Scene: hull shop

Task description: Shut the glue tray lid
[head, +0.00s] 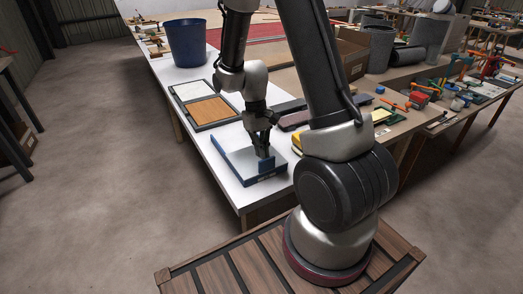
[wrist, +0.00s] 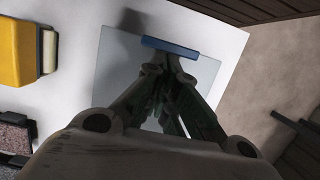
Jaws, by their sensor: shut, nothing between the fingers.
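The glue tray (head: 262,179) is a low blue tray near the front edge of the white table. Its lid (head: 235,152) is a pale, clear-looking panel over the tray, with a blue strip at its front edge. The lid looks flat or nearly flat; I cannot tell whether it is fully down. In the wrist view the lid (wrist: 112,62) lies under my fingers, with the blue strip (wrist: 170,46) just beyond their tips. My gripper (head: 263,154) is shut and empty, pointing down at the lid's front part. I cannot tell whether it touches. My fingers hide part of the lid.
A two-part tray (head: 210,110) with white and orange-brown panels lies behind, and a blue bin (head: 187,42) stands farther back. A yellow block (wrist: 14,50) and a dark sanding block (wrist: 14,132) lie beside the tray. White table is clear left of it.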

